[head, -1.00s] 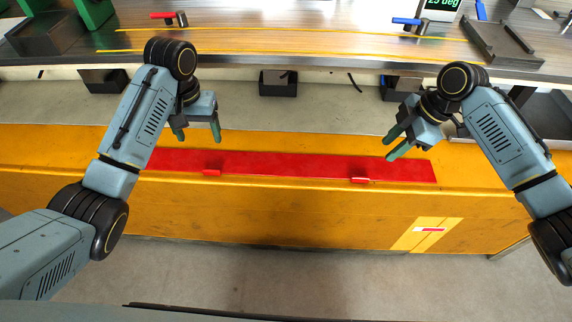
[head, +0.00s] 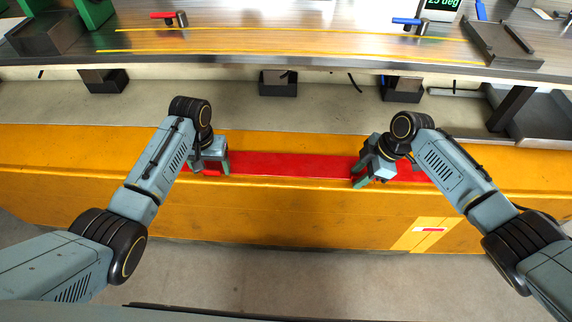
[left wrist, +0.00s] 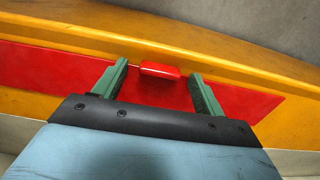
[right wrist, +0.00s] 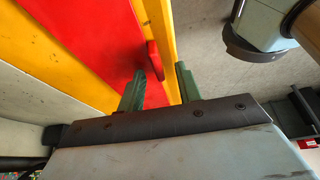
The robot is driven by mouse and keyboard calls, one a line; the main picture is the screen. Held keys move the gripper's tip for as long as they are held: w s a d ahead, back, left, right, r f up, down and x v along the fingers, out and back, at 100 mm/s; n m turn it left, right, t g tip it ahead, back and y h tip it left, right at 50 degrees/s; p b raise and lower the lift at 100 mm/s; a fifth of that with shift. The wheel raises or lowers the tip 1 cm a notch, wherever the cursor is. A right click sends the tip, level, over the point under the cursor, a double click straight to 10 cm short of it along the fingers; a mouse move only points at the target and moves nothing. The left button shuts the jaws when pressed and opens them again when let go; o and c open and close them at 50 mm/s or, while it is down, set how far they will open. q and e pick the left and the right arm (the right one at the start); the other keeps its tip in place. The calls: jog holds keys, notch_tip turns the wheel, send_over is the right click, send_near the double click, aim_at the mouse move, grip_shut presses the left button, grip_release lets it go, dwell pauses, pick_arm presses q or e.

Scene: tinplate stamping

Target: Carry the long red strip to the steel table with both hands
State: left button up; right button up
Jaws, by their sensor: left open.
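The long red strip (head: 285,164) lies flat on top of the yellow beam. My left gripper (head: 214,168) is over the strip's left part. In the left wrist view the open fingers (left wrist: 158,85) stand on either side of a small red tab (left wrist: 160,70) on the strip, apart from it. My right gripper (head: 368,179) is over the strip's right part. In the right wrist view its fingers (right wrist: 158,82) are spread, with a second red tab (right wrist: 155,60) just beyond and between the tips. The steel table (head: 250,46) is at the back.
The yellow beam (head: 290,207) runs across in front of the table. On the table are a red-handled clamp (head: 180,18), a blue-handled clamp (head: 420,25), a dark tray (head: 495,40) and yellow lines. The table middle is clear. Dark blocks (head: 278,84) sit below its edge.

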pick_arm(q)
jog(key=c, duration=0.7)
pick_arm(e)
jog(key=c, duration=0.7)
pick_arm(q)
jog(key=c, duration=0.4)
pick_arm(e)
grip_shut()
pick_arm(q)
jog(key=shift+c, duration=0.2)
jog(key=shift+r, duration=0.15)
pick_arm(e)
jog(key=shift+r, duration=0.15)
